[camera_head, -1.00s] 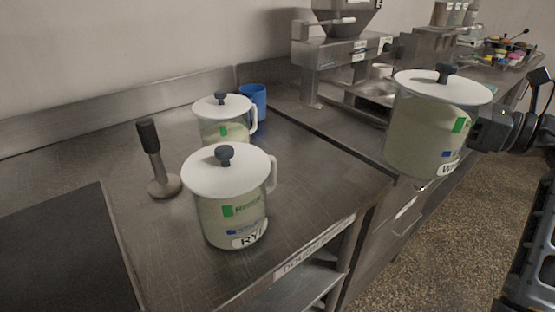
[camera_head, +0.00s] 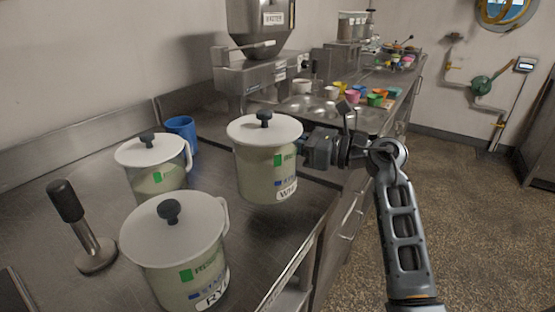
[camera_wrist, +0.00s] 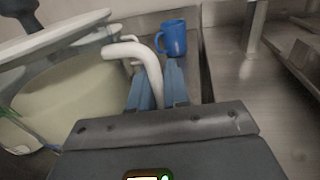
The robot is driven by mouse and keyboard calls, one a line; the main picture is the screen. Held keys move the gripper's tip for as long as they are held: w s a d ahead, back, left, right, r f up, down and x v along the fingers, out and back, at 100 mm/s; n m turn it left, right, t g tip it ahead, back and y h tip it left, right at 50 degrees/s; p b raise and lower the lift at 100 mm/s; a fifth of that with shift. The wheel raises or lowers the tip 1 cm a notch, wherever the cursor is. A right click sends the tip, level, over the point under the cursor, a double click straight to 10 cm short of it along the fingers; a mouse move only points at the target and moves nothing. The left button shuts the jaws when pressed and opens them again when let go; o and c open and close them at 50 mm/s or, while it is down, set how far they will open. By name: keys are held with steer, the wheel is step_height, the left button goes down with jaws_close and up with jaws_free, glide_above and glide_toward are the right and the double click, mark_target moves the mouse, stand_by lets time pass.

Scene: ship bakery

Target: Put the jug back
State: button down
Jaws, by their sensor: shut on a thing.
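A clear jug with a white lid and a dark knob (camera_head: 266,172) hangs above the right edge of the steel counter, its label partly reading "WH". My gripper (camera_wrist: 160,88) is shut on the jug's white handle, and in the head view it reaches the jug from the right. The jug looks upright. In the wrist view the jug's body (camera_wrist: 75,100) fills the left side. A second jug labelled "RY" (camera_head: 180,270) stands at the counter's front. A third lidded jug (camera_head: 160,178) stands behind it; its label is not readable.
A blue mug (camera_head: 181,130) stands at the back of the counter and shows in the wrist view (camera_wrist: 173,38). A dark-handled tool (camera_head: 82,228) stands left of the jugs. A machine (camera_head: 250,80) and several coloured cups (camera_head: 375,98) are farther back. Bare counter shows between the jugs.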

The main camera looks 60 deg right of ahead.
steer(key=shift+w+a+f, duration=0.1)
steer(key=shift+w+f, duration=0.1)
steer(key=shift+f, duration=0.55)
steer(key=shift+w+a+f, duration=0.1)
steer(key=shift+w+f, duration=0.1)
steer(key=shift+f, duration=0.6)
steer(key=shift+w+a+f, duration=0.1)
steer(key=shift+w+f, duration=0.1)
steer(key=shift+f, duration=0.55)
steer(key=shift+f, duration=0.1)
steer(key=c, duration=1.1)
jaws_free()
steer(key=shift+f, duration=0.1)
steer(key=shift+r, duration=0.2)
steer(key=b+v, duration=0.1)
steer(key=v, duration=1.1)
